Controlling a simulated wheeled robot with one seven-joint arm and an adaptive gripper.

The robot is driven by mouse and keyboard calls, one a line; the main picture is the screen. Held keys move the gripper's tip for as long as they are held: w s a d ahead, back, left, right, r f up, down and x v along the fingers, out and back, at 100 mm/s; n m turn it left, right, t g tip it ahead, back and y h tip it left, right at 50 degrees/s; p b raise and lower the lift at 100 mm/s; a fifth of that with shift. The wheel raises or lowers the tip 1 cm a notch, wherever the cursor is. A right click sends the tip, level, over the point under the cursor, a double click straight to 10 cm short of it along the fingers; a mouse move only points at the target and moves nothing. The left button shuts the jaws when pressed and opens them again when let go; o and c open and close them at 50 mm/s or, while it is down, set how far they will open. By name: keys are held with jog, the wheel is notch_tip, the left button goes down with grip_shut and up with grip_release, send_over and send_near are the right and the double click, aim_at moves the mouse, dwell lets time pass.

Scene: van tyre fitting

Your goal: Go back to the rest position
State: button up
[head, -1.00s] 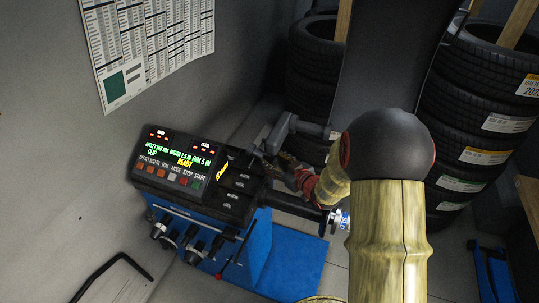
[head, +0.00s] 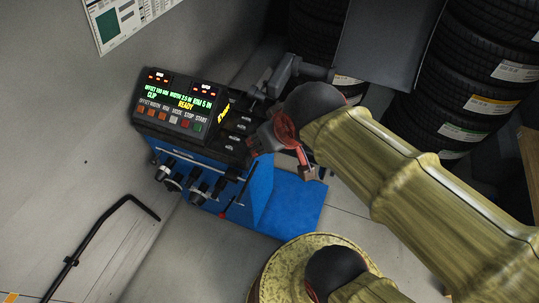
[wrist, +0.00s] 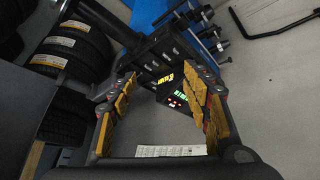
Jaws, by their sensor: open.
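My gripper (wrist: 162,82) is open in the wrist view, its yellow-padded fingers spread with nothing between them. The wheel balancer's lit control panel shows beyond and between the fingers. In the head view, my arm reaches in from the lower right, and its wrist end hangs in front of the balancer's right side. My gripper is only partly seen there, and its fingertips are hard to make out. The wheel balancer (head: 180,104) stands at centre left, with a blue body, a black top and a display reading READY.
Stacks of tyres (head: 480,85) stand at the back right. A grey panel (head: 385,45) rises behind my arm. A bent black bar (head: 95,232) is at the lower left by the wall. A printed chart (head: 125,20) hangs on the wall. Some grey floor is clear around the balancer.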

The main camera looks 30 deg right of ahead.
jog(key=shift+g+y, duration=0.4)
jog(key=s+a, duration=0.1)
jog(key=s, duration=0.2)
jog(key=s+a, duration=0.1)
jog(key=shift+s+a, duration=0.15)
jog(key=shift+a, duration=0.15)
jog(key=shift+c, duration=0.8)
